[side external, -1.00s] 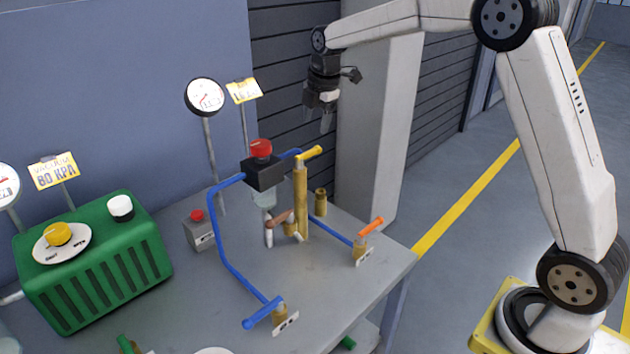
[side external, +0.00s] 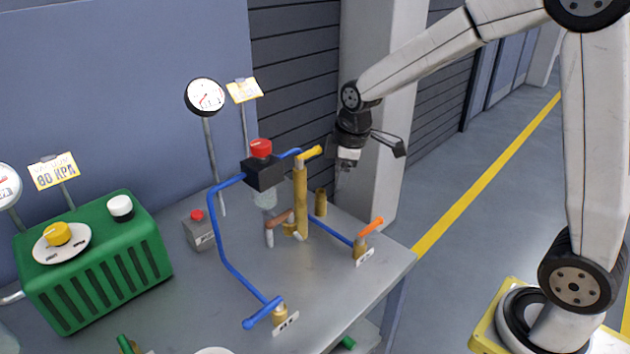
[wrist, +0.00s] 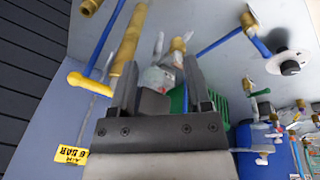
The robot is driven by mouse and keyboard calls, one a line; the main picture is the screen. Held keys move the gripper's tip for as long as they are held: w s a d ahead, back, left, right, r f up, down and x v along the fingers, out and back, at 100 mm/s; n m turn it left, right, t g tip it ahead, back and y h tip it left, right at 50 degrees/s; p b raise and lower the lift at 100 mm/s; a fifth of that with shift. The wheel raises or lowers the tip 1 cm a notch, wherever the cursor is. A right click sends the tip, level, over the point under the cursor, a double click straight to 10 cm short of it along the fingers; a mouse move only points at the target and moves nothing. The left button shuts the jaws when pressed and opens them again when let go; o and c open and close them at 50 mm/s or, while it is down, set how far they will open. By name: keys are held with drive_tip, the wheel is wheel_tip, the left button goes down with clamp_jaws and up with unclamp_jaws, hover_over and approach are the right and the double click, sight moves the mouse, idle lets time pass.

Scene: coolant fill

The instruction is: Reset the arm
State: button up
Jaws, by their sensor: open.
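My gripper (side external: 342,180) hangs at the end of my arm, behind and to the right of the brass pipe stand (side external: 301,200). In the side view its fingers are small and hard to make out. In the wrist view the two dark fingers (wrist: 160,65) are apart, with no object held between them. The brass pipe with its yellow handle (wrist: 88,82) shows beside the left finger, and a clear vessel (wrist: 158,78) shows beyond the fingers. I cannot tell the exact distance between gripper and pipe.
The grey table (side external: 235,300) holds a green box (side external: 95,265), a small grey button box (side external: 199,232), blue pipes (side external: 222,245), a red-capped black block (side external: 263,172) and an orange-handled valve (side external: 369,228). A gauge (side external: 205,97) stands behind. A pale pillar (side external: 385,120) rises behind my gripper.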

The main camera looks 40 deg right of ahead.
drive_tip(key=s+a+f+m, duration=0.1)
drive_tip(key=s+f+m, duration=0.2)
drive_tip(key=s, duration=0.4)
drive_tip(key=s+a+f+m, duration=0.1)
drive_tip(key=s+f+m, duration=0.2)
drive_tip(key=s+m, duration=0.2)
drive_tip(key=s, duration=0.2)
drive_tip(key=shift+s+a+m, duration=0.3)
drive_tip(key=shift+a+m, duration=0.1)
